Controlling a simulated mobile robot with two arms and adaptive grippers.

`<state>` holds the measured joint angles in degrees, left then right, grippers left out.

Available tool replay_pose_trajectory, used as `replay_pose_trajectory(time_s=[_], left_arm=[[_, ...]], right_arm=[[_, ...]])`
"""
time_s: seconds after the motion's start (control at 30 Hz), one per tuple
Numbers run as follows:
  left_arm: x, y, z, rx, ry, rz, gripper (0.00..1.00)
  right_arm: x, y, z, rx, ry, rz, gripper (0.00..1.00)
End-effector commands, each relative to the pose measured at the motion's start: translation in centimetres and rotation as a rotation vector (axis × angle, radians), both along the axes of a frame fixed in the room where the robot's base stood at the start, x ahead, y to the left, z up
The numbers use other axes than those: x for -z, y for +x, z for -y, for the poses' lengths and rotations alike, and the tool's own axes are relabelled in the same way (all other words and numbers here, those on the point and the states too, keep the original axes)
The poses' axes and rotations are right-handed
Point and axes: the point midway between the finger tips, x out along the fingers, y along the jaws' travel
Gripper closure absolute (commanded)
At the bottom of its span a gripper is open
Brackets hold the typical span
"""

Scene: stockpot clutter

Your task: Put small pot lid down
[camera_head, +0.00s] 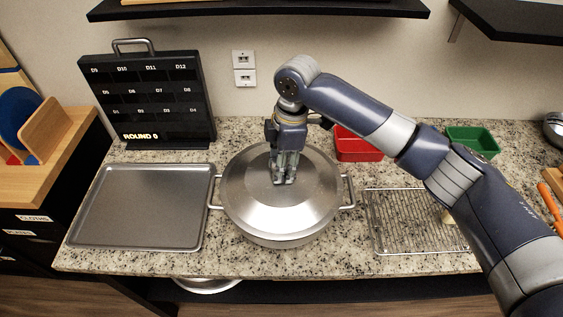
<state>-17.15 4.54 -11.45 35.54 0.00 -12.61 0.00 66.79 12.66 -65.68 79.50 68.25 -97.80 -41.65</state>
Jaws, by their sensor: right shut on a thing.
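A round silver metal lid (245,192) covers the top of a wide stockpot (285,242) in the middle of the counter. The pot's side handles stick out left and right. My right gripper (284,181) points down at the lid's centre and is shut on the lid, with its fingers hiding the grip point. The lid looks level over the pot; I cannot tell whether it rests on the rim or hangs just above it. My left gripper is not in view.
An empty metal tray (140,207) lies left of the pot. A wire rack (400,222) lies to the right, partly behind my right arm. A red bin (358,147) and a green bin (472,141) stand behind. A black board (149,98) stands back left. Dark shelves hang above.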

Motion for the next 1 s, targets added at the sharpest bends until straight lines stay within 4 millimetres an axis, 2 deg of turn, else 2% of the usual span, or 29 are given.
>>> replay_pose_trajectory(time_s=[0.17, 0.2, 0.3, 0.7, 0.87, 1.0], left_arm=[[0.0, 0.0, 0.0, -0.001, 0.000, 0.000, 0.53], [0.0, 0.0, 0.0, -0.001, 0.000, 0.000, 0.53], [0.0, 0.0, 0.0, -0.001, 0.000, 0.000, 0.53], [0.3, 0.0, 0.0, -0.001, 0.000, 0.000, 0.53], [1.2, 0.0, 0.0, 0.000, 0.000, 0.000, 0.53], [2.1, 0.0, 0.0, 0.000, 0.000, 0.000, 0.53]], right_arm=[[0.0, 0.0, -0.1, 0.000, 0.001, 0.001, 1.00], [0.2, 0.0, 0.0, 0.000, 0.001, 0.000, 0.59], [0.1, 0.0, -0.1, 0.000, 0.001, 0.000, 0.42], [-0.4, 0.0, 0.0, 0.000, 0.002, 0.002, 0.42], [-2.8, 0.1, 0.2, 0.000, 0.003, 0.005, 0.42], [-5.9, 0.2, 0.6, 0.000, 0.003, 0.006, 0.42]])
